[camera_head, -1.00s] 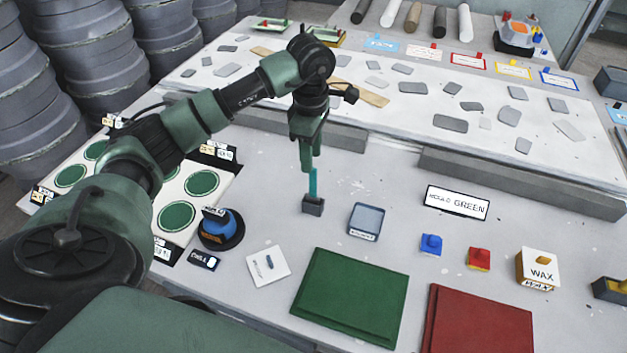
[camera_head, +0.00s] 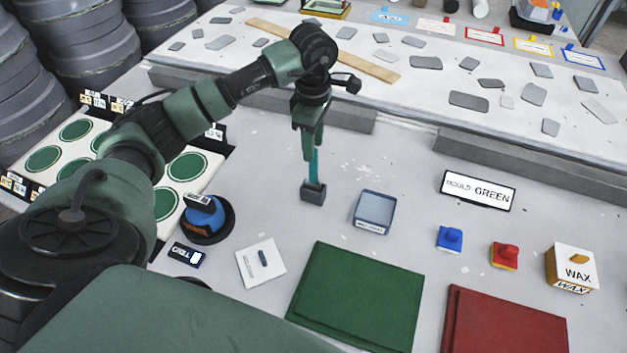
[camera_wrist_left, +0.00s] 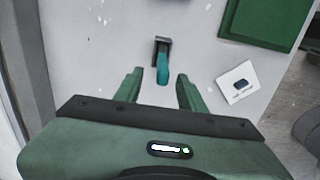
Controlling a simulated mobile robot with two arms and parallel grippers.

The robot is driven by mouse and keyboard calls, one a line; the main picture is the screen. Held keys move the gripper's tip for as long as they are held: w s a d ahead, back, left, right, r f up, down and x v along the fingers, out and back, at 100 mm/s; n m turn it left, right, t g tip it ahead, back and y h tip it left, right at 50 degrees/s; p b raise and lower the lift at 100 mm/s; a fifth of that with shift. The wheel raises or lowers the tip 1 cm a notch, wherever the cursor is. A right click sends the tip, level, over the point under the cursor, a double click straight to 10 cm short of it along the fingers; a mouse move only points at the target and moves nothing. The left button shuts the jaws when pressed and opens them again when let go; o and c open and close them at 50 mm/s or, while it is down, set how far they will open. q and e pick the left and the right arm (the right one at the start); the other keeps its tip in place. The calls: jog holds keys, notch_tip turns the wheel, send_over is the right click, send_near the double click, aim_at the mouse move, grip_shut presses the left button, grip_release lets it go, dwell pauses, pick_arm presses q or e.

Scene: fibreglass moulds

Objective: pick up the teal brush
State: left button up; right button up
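The teal brush (camera_head: 313,166) stands upright in a small dark grey holder (camera_head: 312,194) on the table, its lower end hidden in the holder. My left gripper (camera_head: 309,153) is pointing down at the top of the brush. In the left wrist view the left gripper (camera_wrist_left: 158,80) is open, with a gap between its fingers. The brush (camera_wrist_left: 163,70) shows between and just beyond the fingertips there, with clear space on both sides. My right gripper is not in view.
A grey-blue tray (camera_head: 374,210) is right of the holder. A green board (camera_head: 356,295) and a red board (camera_head: 508,325) lie in front. A blue-topped round device (camera_head: 206,217) stands to the left. A raised grey edge (camera_head: 345,115) runs behind.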

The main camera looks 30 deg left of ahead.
pick_arm(q)
jog(key=shift+s+d+f+p, duration=0.15)
jog(key=shift+f+p, duration=0.25)
jog(key=shift+f, duration=0.45)
jog(key=p, duration=0.3)
send_over(313, 182)
jog(key=f, duration=0.4)
jog(key=shift+w+a+f, duration=0.2)
jog(key=shift+w+f, duration=0.05)
jog(key=shift+w, duration=0.1)
jog(key=shift+f, duration=0.25)
jog(key=shift+b, duration=0.3)
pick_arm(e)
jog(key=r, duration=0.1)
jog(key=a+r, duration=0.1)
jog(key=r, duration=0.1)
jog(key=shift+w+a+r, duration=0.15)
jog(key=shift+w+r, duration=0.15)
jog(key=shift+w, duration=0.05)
pick_arm(q)
jog(key=c, duration=0.7)
grip_shut()
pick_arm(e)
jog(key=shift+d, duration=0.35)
